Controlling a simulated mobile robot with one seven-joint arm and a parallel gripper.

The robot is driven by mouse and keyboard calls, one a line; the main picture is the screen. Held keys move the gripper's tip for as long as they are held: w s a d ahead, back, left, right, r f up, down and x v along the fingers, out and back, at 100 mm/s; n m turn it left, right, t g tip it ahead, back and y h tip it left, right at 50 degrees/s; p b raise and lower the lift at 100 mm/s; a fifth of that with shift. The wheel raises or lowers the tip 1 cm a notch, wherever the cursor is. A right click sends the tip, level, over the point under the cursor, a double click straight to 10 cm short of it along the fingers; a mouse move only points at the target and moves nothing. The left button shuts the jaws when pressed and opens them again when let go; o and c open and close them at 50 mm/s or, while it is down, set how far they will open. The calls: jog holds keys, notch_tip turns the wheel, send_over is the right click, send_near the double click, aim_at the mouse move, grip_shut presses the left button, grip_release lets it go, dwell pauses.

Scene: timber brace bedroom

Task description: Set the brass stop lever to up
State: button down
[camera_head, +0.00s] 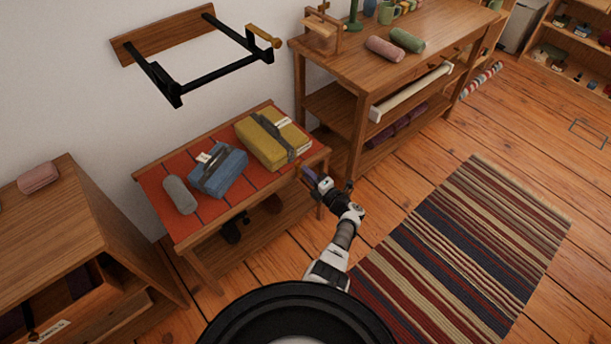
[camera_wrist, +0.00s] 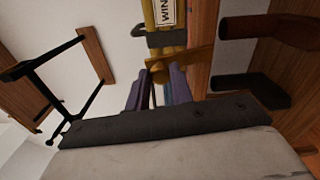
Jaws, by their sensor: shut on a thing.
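In the wrist view, a brass-coloured lever (camera_wrist: 159,74) with a rounded end sits between the two purple fingertips of my gripper (camera_wrist: 157,90). The fingers are closed on it. In the head view my gripper (camera_head: 309,174) is at that bench's right edge, just below the yellow parcel (camera_head: 270,146).
A blue parcel (camera_head: 218,172) and a grey roll (camera_head: 179,195) lie on the bench. A black wall bracket (camera_head: 212,77) juts out above it. A taller workbench (camera_head: 365,63) stands behind right. The striped rug (camera_head: 470,250) and floor at right are clear.

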jog(key=shift+w+d+m, duration=0.25)
jog(key=shift+d+m, duration=0.1)
jog(key=shift+m, duration=0.35)
jog(key=c, duration=1.2)
grip_release()
jog(key=shift+d, duration=0.1)
jog(key=p+v, duration=0.1)
jog(key=v, duration=1.2)
jog(key=shift+s+d+p, duration=0.2)
jog(key=shift+s+p, duration=0.15)
jog(key=shift+p, duration=0.05)
